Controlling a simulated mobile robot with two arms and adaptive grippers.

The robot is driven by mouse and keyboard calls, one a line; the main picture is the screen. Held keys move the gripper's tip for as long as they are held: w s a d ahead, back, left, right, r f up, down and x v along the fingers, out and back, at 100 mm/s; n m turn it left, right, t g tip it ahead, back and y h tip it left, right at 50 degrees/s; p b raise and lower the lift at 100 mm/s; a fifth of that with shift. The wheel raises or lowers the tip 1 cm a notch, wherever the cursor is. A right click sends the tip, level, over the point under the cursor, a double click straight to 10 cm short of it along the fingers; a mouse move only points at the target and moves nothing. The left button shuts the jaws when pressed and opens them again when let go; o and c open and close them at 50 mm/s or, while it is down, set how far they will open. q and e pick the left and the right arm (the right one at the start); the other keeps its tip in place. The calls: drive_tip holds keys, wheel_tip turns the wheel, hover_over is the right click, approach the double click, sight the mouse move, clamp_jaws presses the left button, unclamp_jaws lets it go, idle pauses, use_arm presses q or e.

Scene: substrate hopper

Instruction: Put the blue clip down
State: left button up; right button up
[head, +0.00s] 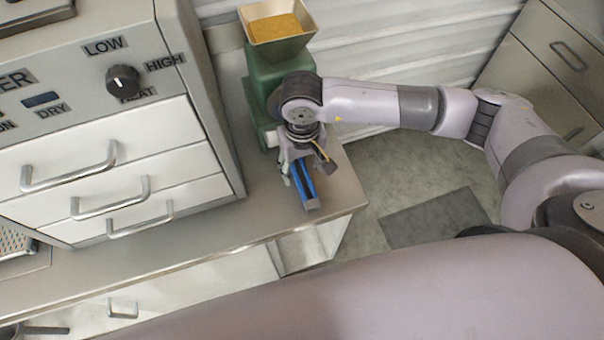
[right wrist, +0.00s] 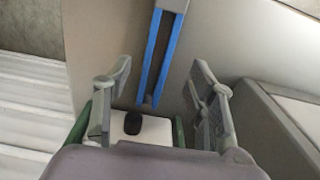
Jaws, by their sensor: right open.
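The blue clip (head: 307,186) is a long, narrow piece with two blue strips and a grey end. In the head view it is at the right end of the counter (head: 343,190), in front of the green hopper (head: 262,82), with its grey end towards the counter's front edge. My right gripper (head: 306,168) is above the clip's rear part and open. In the right wrist view the blue clip (right wrist: 160,55) shows between the spread fingers of the gripper (right wrist: 161,65), with a gap on each side. The clip's rear end is partly hidden in the head view. My left gripper is not in view.
A grey drawer cabinet (head: 118,155) with a black knob (head: 123,80) stands left of the clip. The hopper's tray (head: 275,28) holds yellow grains. The counter ends just right of the clip, with floor (head: 400,175) beyond.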

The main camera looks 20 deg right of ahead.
sight(303, 182)
wheel_tip(303, 182, down, 4)
drive_tip(key=shift+w+d+r+p, duration=0.1)
drive_tip(key=shift+d+p, duration=0.05)
drive_tip(key=shift+p, duration=0.75)
drive_tip(key=shift+f, duration=0.5)
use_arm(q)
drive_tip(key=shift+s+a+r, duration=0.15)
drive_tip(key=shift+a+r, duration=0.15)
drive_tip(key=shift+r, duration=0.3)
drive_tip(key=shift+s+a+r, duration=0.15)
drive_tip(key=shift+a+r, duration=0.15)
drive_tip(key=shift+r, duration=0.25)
use_arm(e)
clamp_jaws()
